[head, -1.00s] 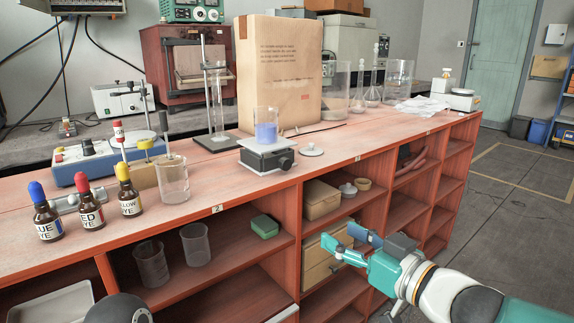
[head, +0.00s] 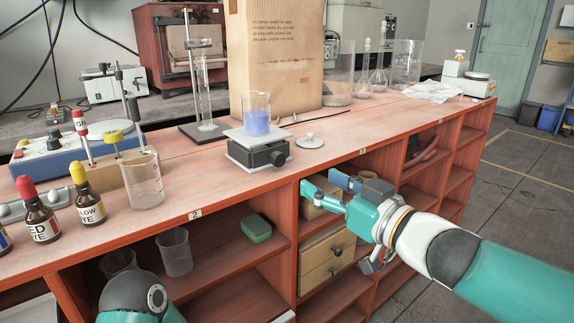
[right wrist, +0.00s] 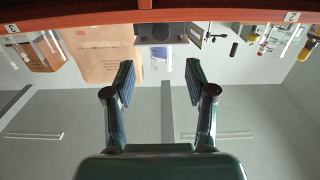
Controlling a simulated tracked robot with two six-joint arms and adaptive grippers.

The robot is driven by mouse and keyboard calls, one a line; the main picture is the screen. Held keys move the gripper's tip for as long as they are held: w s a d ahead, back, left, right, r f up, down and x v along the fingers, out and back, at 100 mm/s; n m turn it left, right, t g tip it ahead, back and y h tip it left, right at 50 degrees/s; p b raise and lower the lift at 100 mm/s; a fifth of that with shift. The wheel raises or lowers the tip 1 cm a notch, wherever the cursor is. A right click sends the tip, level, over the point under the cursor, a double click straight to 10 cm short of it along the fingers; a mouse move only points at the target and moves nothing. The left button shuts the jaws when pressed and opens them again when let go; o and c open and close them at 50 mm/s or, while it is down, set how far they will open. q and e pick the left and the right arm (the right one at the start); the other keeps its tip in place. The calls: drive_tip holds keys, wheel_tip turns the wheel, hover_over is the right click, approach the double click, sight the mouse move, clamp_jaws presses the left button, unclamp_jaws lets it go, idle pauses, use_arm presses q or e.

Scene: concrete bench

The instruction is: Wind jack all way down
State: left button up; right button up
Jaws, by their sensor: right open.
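The jack (head: 252,155) is a low black block with a pale top plate and a dark round knob (head: 279,157) on its front right. It stands on the bench's red top near the front edge. A beaker of blue liquid (head: 256,117) stands upright on its plate. My right gripper (head: 323,186) is open and empty, in front of the shelf openings, below and right of the jack and apart from it. In the right wrist view the jack (right wrist: 160,32) shows inverted beyond the open fingers (right wrist: 160,76). My left gripper is out of view.
A small white lid (head: 310,142) lies right of the jack. A beaker (head: 143,180) and dye bottles (head: 90,203) stand left along the front edge. A big paper bag (head: 277,60) stands behind. The red bench's front edge (head: 350,158) lies between gripper and jack.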

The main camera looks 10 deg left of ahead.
sight(280, 161)
drive_tip(key=x, duration=1.2)
clamp_jaws()
drive_tip(key=shift+n, duration=0.3)
drive_tip(key=shift+r+n+p, duration=0.1)
drive_tip(key=shift+n+p, duration=0.35)
drive_tip(key=shift+n, duration=1.45)
